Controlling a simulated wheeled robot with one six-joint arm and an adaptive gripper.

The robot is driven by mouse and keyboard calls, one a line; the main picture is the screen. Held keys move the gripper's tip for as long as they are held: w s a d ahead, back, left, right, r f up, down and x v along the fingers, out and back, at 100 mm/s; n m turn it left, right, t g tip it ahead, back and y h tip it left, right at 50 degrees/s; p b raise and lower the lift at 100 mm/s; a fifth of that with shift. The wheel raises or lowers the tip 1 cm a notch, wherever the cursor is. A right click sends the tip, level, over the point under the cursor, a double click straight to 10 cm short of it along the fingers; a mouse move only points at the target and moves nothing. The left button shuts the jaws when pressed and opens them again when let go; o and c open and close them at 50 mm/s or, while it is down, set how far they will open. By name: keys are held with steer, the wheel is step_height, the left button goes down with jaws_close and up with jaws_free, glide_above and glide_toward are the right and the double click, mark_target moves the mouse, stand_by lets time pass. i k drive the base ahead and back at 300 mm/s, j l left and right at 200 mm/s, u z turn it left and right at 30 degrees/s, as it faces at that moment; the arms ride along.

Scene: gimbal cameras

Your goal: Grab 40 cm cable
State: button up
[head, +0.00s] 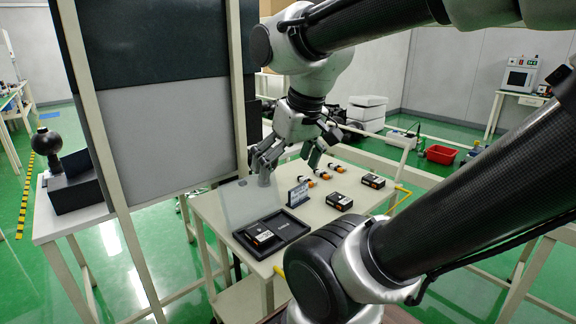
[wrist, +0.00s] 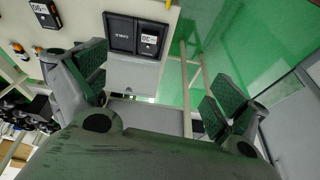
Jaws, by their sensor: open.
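Two similar boxes stand to the right, one nearer (head: 339,201) and one farther (head: 372,181). I cannot read which label says 40 cm. No loose cable shows.
Several small orange-and-black parts (head: 322,174) lie behind the boxes. A tall panel (head: 165,120) on a frame borders the table's left.

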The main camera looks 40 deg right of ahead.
mark_target(322, 173)
steer(key=l, duration=3.3)
steer(key=i+u, duration=0.05)
